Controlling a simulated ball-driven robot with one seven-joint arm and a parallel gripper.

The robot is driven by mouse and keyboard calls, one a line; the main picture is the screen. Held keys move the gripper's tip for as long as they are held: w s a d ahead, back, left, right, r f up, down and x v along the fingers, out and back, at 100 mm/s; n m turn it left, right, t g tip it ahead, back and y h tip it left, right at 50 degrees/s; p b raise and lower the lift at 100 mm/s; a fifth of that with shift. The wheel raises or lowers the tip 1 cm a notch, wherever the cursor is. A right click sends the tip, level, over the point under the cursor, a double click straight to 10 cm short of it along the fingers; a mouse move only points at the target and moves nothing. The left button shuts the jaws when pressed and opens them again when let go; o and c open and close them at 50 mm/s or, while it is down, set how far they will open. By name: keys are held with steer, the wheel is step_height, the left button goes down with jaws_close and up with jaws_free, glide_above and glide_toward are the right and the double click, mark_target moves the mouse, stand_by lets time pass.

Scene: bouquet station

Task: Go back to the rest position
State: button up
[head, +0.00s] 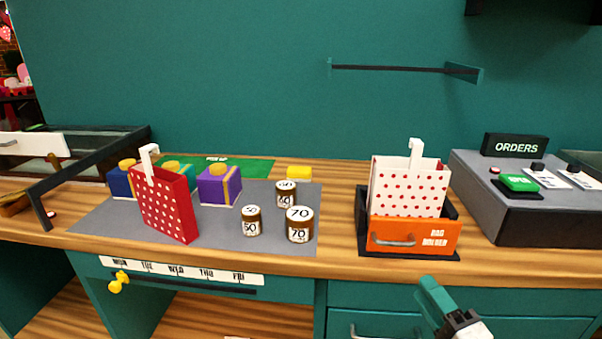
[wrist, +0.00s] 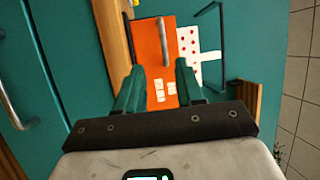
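My gripper (head: 432,287) is at the lower right of the head view, in front of the counter's front edge and below the orange bag holder (head: 412,236). In the wrist view my gripper (wrist: 158,68) has its two green fingers apart, with nothing between them. The orange bag holder (wrist: 150,42) lies beyond the fingertips there. A white bag with red dots (head: 408,187) stands upright in the holder, and it also shows in the wrist view (wrist: 188,45).
A grey mat (head: 100,220) bears a red dotted bag (head: 168,205), several gift boxes (head: 219,186) and jars labelled 50, 60 and 70 (head: 299,225). A grey orders console (head: 475,195) stands at right. A dark wall shelf (head: 400,69) is above. Drawer handles (head: 390,331) protrude below the counter.

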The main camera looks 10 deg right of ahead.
steer(key=s+a+f+n+g+p, duration=0.1)
steer(key=s+a+f+n+g, duration=0.1)
steer(key=s+f+n+g, duration=0.4)
steer(key=s+a+f+n+g+p, duration=0.15)
steer(key=s+f+n+g, duration=0.25)
steer(key=f, duration=0.5)
steer(key=s+f+n+g+h, duration=0.1)
steer(key=s+f+g, duration=0.1)
steer(key=s, duration=0.4)
steer(key=s+d+f+n+g, duration=0.1)
steer(key=s+f+n+g, duration=0.1)
steer(key=s, duration=0.3)
steer(key=s+f+n+g+h, duration=0.1)
steer(key=s+f+n+g, duration=0.1)
steer(key=s+g, duration=0.2)
steer(key=s, duration=0.2)
steer(key=shift+s+d+g+h, duration=0.2)
steer(key=shift+s+g+h, duration=0.1)
stand_by(0.4)
